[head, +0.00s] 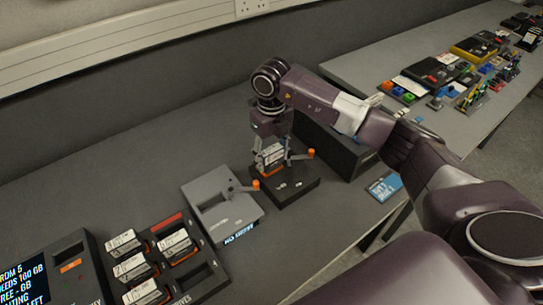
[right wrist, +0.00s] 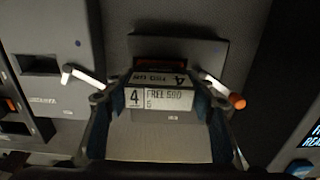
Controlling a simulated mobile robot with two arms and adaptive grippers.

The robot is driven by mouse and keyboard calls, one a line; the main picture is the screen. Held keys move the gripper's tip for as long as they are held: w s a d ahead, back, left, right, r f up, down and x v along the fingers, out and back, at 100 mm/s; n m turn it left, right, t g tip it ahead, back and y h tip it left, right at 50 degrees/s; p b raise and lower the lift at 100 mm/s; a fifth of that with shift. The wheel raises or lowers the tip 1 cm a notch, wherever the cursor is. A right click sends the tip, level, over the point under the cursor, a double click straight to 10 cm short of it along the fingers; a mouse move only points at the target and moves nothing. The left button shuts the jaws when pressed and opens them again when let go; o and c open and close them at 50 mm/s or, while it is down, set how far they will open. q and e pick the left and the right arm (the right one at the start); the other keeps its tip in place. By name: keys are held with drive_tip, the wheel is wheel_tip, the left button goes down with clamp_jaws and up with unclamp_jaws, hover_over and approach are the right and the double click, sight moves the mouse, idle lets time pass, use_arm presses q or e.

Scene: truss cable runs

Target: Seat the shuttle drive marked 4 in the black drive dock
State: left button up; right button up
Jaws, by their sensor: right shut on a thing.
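My right gripper (head: 271,158) is shut on a drive (head: 272,153) with a white label, held upright over the black drive dock (head: 292,192). In the right wrist view the drive (right wrist: 152,97) shows the number 4, between the two fingers of my right gripper (right wrist: 158,100). The black dock (right wrist: 200,50) lies directly behind and under it. The drive's lower end meets the slot area, but I cannot tell how deep it sits. The dock's orange-tipped lever (head: 311,153) sticks out to the right. My left gripper is not in view.
A grey dock (head: 222,212) with its own orange-tipped lever stands to the left. A rack (head: 205,262) with several drives is at the lower left, beside a display unit (head: 22,280). A blue card (head: 385,186) lies near the table edge. A wall is behind.

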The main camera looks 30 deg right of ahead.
idle(0.3)
drive_tip(key=o, duration=1.8)
drive_tip(key=shift+r, duration=0.1)
drive_tip(key=shift+r+p, duration=2.4)
drive_tip(key=shift+r, duration=1.25)
drive_tip(key=shift+s+f, duration=0.1)
